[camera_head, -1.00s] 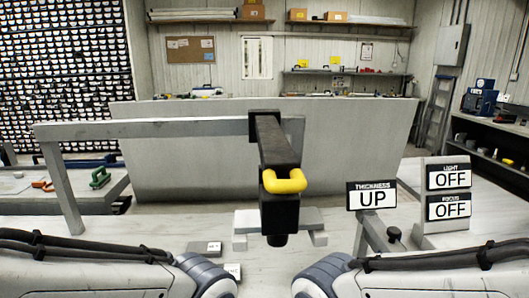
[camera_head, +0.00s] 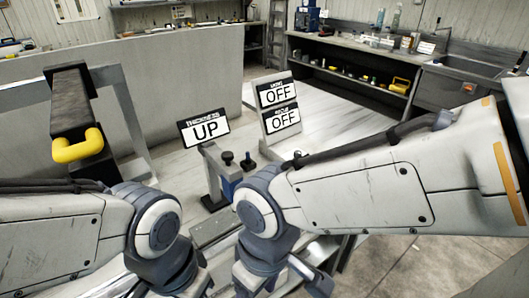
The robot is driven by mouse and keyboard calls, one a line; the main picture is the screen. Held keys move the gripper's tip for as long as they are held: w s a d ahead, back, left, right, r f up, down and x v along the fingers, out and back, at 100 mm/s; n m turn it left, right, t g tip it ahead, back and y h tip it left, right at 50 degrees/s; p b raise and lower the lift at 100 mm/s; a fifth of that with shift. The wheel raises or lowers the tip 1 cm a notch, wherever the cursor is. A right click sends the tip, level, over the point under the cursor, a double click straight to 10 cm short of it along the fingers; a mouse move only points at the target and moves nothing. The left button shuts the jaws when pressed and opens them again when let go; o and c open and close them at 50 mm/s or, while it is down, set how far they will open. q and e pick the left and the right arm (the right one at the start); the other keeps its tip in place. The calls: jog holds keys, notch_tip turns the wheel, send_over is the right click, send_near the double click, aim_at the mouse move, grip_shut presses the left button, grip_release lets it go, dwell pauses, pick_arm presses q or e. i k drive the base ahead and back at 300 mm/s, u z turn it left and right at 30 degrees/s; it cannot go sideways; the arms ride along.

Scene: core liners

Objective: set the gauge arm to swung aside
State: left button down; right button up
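A gauge stand with a white plate reading THICKNESS UP (camera_head: 205,129) stands on the bench, centre left. Below the plate are a grey post, dark knobs (camera_head: 227,158) and a blue part, partly hidden by my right wrist. I cannot tell which piece is the gauge arm. A black beam with a yellow handle (camera_head: 78,147) hangs from a grey frame at the left. My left gripper (camera_head: 195,287) is low at the bottom edge, mostly cut off or hidden. My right gripper (camera_head: 312,276) is at the bottom, nearer than the gauge stand and mostly hidden behind its wrist. Neither gripper's opening shows.
A signboard (camera_head: 280,108) with two OFF plates stands just right of the gauge. A grey panel (camera_head: 190,85) closes the back of the bench. The bench top (camera_head: 345,118) is bare right of the signs. A dark counter with a sink (camera_head: 485,62) stands farther right.

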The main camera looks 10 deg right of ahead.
aim_at(230, 174)
jog(key=z, duration=1.2)
jog(key=k, duration=0.55)
jog(key=u, duration=1.35)
jog(key=i, duration=0.5)
